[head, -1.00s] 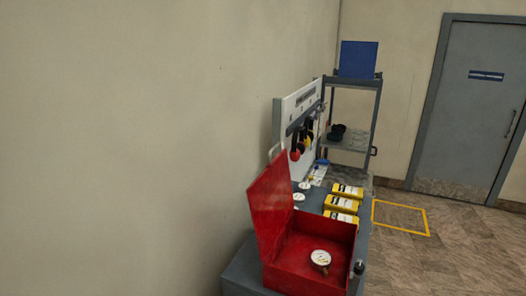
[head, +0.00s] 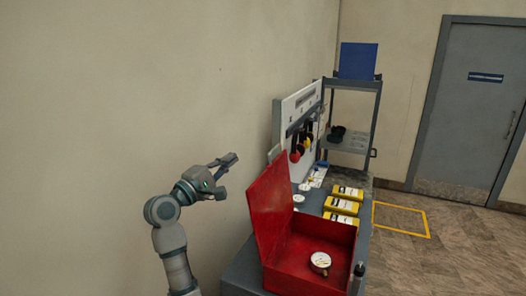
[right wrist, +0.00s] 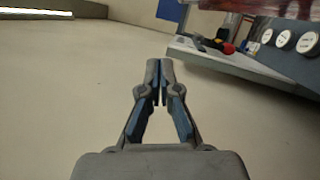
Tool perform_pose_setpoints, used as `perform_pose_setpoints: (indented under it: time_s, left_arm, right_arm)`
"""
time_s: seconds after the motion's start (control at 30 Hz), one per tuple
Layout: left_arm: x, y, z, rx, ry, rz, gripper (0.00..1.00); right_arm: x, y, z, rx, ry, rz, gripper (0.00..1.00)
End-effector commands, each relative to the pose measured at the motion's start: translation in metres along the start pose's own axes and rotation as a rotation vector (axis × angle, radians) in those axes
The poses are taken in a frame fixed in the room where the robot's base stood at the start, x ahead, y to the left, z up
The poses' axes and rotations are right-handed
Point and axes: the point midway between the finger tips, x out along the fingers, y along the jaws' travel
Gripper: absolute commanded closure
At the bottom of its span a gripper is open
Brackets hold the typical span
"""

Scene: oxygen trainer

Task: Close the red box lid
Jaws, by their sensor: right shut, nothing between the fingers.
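The red box (head: 340,279) sits open on the grey bench. Its red lid (head: 270,205) stands raised on the left side, tilted a little back. A round white gauge (head: 320,260) lies inside the box. My right gripper (head: 236,157) is shut and empty, in the air left of the lid and near its upper edge height, apart from it. In the right wrist view the closed fingers (right wrist: 160,66) show in the middle, and a red strip that looks like the lid (right wrist: 285,5) crosses the top right. My left gripper is not in view.
Yellow boxes (head: 343,206) and small gauges stand behind the red box on the bench (head: 240,275). A white tool board (head: 287,120) and a shelf rack (head: 372,115) are farther back. The beige wall (head: 150,80) runs along the left. A dark cylinder (head: 359,270) stands by the box's right side.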

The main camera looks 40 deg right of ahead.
Motion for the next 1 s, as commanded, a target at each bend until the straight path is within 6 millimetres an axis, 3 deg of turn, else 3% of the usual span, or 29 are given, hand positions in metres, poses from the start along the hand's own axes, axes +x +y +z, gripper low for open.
perform_pose_setpoints:
  time_s: [0.1,0.3,0.47,0.8,1.0]
  left_arm:
    - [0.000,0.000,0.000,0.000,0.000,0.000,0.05]
    - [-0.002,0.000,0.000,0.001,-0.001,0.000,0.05]
    - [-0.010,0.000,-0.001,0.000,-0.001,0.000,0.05]
    - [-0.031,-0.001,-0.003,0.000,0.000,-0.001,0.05]
    - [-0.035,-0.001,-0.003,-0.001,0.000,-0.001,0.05]
  right_arm:
    - [-0.005,0.008,0.003,0.151,0.029,-0.141,1.00]
    - [-0.002,0.009,0.003,0.226,0.038,-0.223,1.00]
    - [0.024,0.004,0.002,0.224,0.035,-0.222,1.00]
    - [0.093,-0.010,-0.001,0.221,0.035,-0.219,1.00]
    - [0.097,-0.019,0.026,0.225,0.036,-0.218,1.00]
